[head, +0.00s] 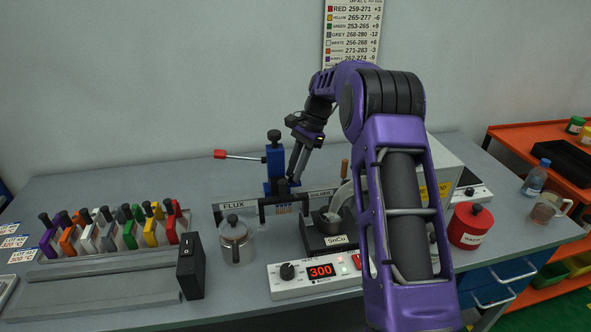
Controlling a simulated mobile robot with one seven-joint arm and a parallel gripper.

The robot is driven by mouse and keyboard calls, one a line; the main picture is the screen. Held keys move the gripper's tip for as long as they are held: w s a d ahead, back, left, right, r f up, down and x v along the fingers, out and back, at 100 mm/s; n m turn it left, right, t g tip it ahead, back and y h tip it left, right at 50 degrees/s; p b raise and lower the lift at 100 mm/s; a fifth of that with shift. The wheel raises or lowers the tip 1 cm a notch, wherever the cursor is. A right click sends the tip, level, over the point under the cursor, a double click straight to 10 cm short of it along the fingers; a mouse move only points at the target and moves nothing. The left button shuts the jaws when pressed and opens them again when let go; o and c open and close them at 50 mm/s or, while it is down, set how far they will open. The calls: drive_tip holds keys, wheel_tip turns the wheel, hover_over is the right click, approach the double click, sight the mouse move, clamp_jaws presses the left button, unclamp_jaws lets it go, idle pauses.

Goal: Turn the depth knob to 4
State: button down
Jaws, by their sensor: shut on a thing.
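A blue upright fixture (275,160) stands at the back of the bench, with a black knob (274,136) on its top and a red-ended lever (220,154) reaching left. A small dark knob (282,187) sits low at its front; I take it for the depth knob. My gripper (292,182) points down at this low knob from the right and is shut on it. The fingertips and much of the knob blend together, so its pointer is not readable. A small coloured scale (283,209) shows just below; its numbers are too small to read.
A black solder pot (325,240) and a controller reading 300 (320,271) stand in front. A metal flux pot (236,243) is front left. A rack of coloured-handled pieces (115,232) is at left. A red canister (470,227) is right of my arm.

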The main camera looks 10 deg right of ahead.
drive_tip(key=shift+n, duration=0.3)
drive_tip(key=c, duration=0.8)
unclamp_jaws()
drive_tip(key=shift+o, duration=0.2)
drive_tip(key=shift+r, duration=0.15)
drive_tip(key=v, duration=1.1)
drive_tip(key=shift+w+r, duration=0.15)
drive_tip(key=shift+r, duration=0.25)
drive_tip(key=shift+d, duration=0.15)
